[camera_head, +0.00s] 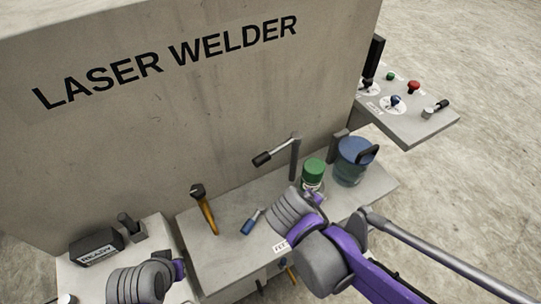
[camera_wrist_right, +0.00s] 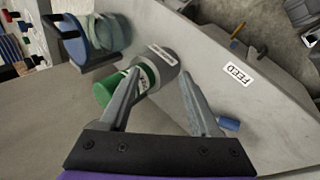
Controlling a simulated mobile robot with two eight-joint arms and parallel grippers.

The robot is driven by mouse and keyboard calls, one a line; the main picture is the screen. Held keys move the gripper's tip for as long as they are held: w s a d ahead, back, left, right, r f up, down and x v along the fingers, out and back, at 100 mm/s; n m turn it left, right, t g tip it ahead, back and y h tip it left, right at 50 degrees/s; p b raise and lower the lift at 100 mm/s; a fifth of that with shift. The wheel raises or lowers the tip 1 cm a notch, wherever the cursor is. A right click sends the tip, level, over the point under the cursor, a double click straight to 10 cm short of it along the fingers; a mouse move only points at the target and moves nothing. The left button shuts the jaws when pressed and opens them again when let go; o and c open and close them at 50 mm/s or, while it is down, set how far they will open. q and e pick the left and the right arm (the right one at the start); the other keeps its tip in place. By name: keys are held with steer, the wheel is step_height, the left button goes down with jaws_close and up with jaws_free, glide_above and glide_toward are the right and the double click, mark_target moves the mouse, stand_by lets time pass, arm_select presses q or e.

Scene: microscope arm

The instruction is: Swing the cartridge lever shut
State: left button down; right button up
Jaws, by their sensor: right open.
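A lever with a black grip (camera_head: 262,159) joins a grey upright post on the bench; I cannot tell if it is the cartridge lever. A green-capped canister (camera_head: 313,172) stands right of that post; its green cap (camera_wrist_right: 112,91) also shows in the right wrist view, behind the left finger. A blue container with a black handle (camera_head: 352,160) stands beside it and shows at the upper left in the right wrist view (camera_wrist_right: 100,35). My right gripper (camera_wrist_right: 160,75) is open, close to the canister; its fingers are mostly hidden in the head view. My left wrist (camera_head: 138,284) is low at the left, its fingers hidden.
The laser welder's tall grey wall (camera_head: 200,110) rises behind the bench. An orange-handled tool (camera_head: 207,212) and a blue-gripped handle (camera_head: 250,222) are left of my right arm. A black READY box (camera_head: 97,247) sits at left. A button panel (camera_head: 415,120) juts out at right.

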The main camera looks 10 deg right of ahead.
mark_target(258, 165)
steer(key=w+a+r+n+t+h+b, duration=0.1)
steer(key=w+a+r+n+t+h, duration=0.1)
steer(key=a, duration=0.3)
steer(key=w+a+r+n+t+h+b, duration=0.1)
steer(key=w+a+n+t, duration=0.1)
steer(key=w+a+n, duration=0.1)
steer(key=w+a+r+n+t+h+b, duration=0.1)
steer(key=w+a+r+n+t+h, duration=0.1)
steer(key=a, duration=0.5)
steer(key=shift+w+r+n+t+h, duration=0.15)
steer(key=shift+w+n, duration=0.1)
steer(key=shift+w, duration=0.25)
steer(key=shift+w+r+n+t+h, duration=0.15)
steer(key=shift+w+n, duration=0.1)
steer(key=shift+w, duration=0.25)
steer(key=x, duration=1)
steer(key=shift+w+d, duration=0.2)
steer(key=shift+w, duration=0.1)
jaws_close()
